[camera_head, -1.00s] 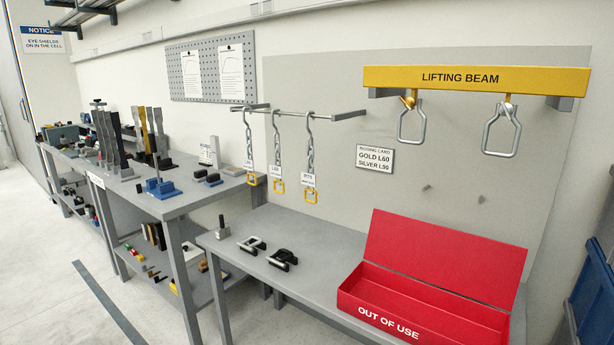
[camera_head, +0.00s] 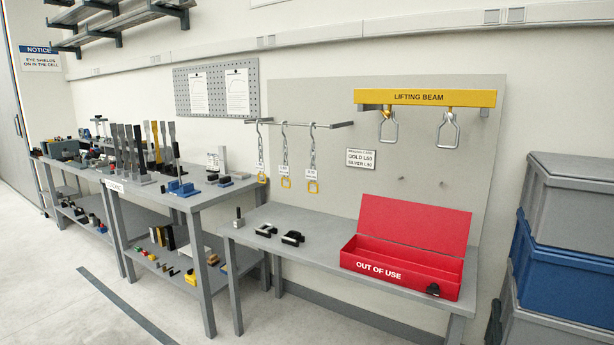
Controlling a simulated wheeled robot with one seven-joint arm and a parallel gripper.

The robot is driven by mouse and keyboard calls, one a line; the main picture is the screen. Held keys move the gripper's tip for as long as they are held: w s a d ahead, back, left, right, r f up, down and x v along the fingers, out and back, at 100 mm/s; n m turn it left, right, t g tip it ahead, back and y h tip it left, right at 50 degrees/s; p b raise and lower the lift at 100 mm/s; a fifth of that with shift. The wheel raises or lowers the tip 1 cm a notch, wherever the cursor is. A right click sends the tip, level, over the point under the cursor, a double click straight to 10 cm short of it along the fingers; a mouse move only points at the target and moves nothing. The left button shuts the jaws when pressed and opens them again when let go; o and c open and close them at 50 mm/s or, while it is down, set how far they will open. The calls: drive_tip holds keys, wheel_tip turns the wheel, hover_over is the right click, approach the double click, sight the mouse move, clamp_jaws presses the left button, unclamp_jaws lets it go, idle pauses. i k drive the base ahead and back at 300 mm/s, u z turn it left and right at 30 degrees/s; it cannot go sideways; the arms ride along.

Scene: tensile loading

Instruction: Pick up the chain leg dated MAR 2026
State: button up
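Three chain legs hang side by side from a grey rail (camera_head: 300,123) on the wall: a left one (camera_head: 259,138), a middle one (camera_head: 284,146) and a right one (camera_head: 312,150). Each has a hook at the top, grey chain, a white tag and a yellow end link. The tag print is too small to read, so I cannot tell which leg is dated MAR 2026. My gripper is not in view.
A yellow lifting beam (camera_head: 425,97) with two hanging shackles is right of the legs. Below stands a grey bench (camera_head: 330,268) with black clamps (camera_head: 292,238) and an open red OUT OF USE box (camera_head: 385,272). Stacked crates (camera_head: 560,258) stand at right.

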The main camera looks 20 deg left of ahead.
sight(312, 175)
drive_tip(key=k, duration=0.35)
drive_tip(key=u, duration=1.5)
drive_tip(key=i, duration=2.95)
drive_tip(key=z, duration=1.95)
